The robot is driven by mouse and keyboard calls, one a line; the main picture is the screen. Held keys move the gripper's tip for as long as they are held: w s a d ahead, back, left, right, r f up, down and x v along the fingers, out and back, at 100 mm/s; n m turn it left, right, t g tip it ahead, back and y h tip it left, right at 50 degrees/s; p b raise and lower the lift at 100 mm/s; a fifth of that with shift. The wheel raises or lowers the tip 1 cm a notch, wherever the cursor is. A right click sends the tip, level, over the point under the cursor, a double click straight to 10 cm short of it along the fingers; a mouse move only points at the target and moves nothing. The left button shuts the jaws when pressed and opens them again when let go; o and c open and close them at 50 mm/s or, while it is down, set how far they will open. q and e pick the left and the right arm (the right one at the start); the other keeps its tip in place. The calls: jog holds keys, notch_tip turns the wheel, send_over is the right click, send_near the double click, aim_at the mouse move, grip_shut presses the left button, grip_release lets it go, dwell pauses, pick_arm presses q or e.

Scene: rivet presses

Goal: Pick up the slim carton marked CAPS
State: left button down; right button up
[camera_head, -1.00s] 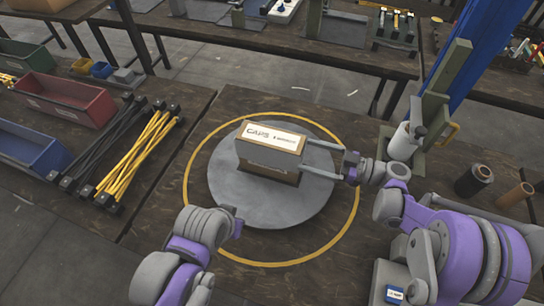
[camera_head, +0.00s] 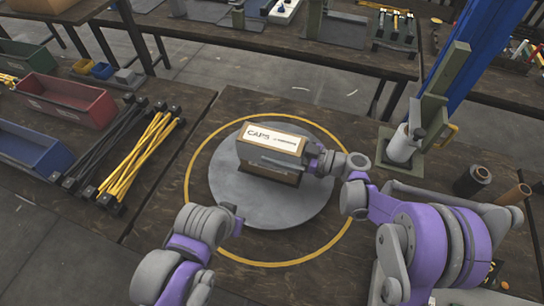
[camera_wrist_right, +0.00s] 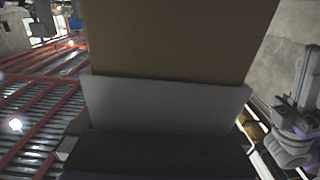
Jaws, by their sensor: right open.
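The slim carton (camera_head: 268,147) marked CAPS stands on the round grey turntable (camera_head: 240,210), with its white label on top. In the right wrist view the carton (camera_wrist_right: 175,40) fills the upper middle as a brown face above a pale band. My right gripper (camera_head: 284,160) is open, reaching in from the right. One finger lies along the carton's near side; the other finger is hidden behind the carton. I cannot tell whether the fingers touch it. My left gripper (camera_head: 238,222) is near the turntable's lower left edge, apart from the carton; its fingers are not clear.
A yellow ring (camera_head: 262,263) surrounds the turntable on the dark table. Black and yellow bars (camera_head: 140,155) and a red bin (camera_head: 66,98) lie to the left. A green press frame (camera_head: 425,125) and dark and brown rolls (camera_head: 473,181) stand at the right.

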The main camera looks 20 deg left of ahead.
grip_shut()
dwell(0.3)
jog(key=shift+r, duration=0.1)
